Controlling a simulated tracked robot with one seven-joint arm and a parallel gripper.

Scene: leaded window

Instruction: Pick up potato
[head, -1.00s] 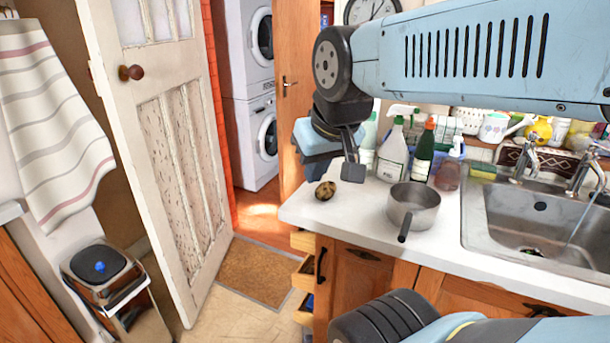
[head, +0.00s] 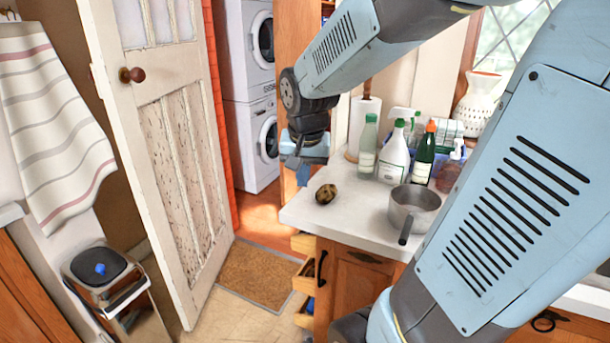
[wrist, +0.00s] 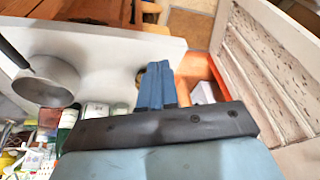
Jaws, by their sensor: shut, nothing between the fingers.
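The potato (head: 326,194), brown with dark patches, lies on the white worktop (head: 345,228) near its left corner. In the wrist view the potato (wrist: 139,76) shows only in part, mostly hidden behind my fingers. My gripper (head: 303,175) is in the air, up and left of the potato in the head view, by the worktop's left edge. In the wrist view my gripper (wrist: 155,84) has its two blue fingers together, with nothing between them. It is apart from the potato.
A metal saucepan (head: 413,207) stands right of the potato, handle toward the front. Several bottles, including a white spray bottle (head: 394,155), and a paper roll (head: 363,125) stand behind. An open door (head: 165,150) is at left. Worktop around the potato is clear.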

